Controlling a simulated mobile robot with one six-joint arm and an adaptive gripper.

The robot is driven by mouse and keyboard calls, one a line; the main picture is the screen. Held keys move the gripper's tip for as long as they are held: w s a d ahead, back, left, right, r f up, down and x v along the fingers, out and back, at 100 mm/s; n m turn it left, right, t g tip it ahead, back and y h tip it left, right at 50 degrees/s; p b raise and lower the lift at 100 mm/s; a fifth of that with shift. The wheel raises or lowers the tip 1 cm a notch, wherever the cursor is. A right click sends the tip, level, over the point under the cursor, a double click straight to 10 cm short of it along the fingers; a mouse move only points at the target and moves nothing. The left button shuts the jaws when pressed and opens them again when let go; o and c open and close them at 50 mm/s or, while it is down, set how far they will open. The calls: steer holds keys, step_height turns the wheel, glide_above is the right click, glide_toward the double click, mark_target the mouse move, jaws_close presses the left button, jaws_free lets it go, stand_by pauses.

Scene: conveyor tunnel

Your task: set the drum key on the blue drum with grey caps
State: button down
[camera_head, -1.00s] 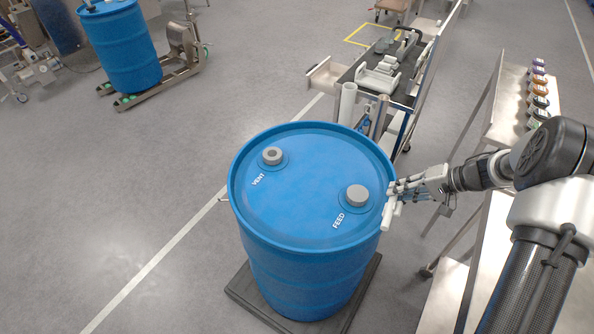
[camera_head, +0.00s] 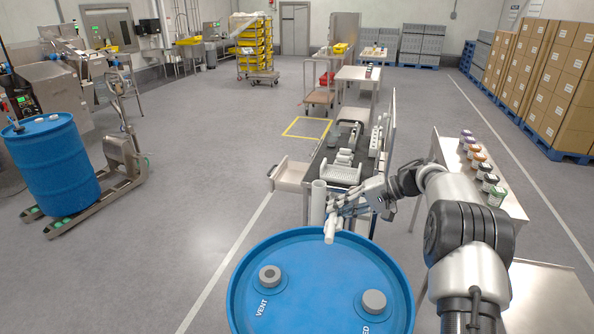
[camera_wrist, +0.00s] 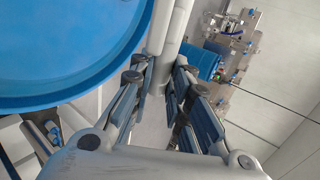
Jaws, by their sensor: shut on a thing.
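The near blue drum (camera_head: 320,280) has two grey caps on its lid: the vent cap (camera_head: 270,276) at left and the feed cap (camera_head: 374,302) at right. Its front part is cut off by the picture's lower edge. My gripper (camera_head: 337,207) is by the drum's far rim, shut on the white drum key (camera_head: 330,231), whose pale end hangs below the fingers. In the wrist view the key (camera_wrist: 176,28) runs up from between the fingers, beside the drum's rim (camera_wrist: 122,68). Whether the key touches the drum I cannot tell.
Another blue drum (camera_head: 52,170) stands on a pallet truck (camera_head: 122,160) at the left. A steel table (camera_head: 505,190) with several small jars is at right.

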steer(key=s+f+m+t+h, duration=0.15)
steer(key=s+f, duration=0.25)
steer(key=s, duration=0.6)
steer(key=s+f+m+t, duration=0.3)
steer(key=s+f, duration=0.1)
steer(key=s, duration=0.7)
step_height(320, 180, up, 10)
steer(key=w+m+t+h, duration=0.2)
steer(key=m+t+h, duration=0.1)
steer(key=m+h, duration=0.3)
steer(key=shift+d+r+m+t, duration=0.15)
steer(key=shift+d+m+t, duration=0.2)
steer(key=shift+m, duration=0.3)
steer(key=shift+w, duration=0.1)
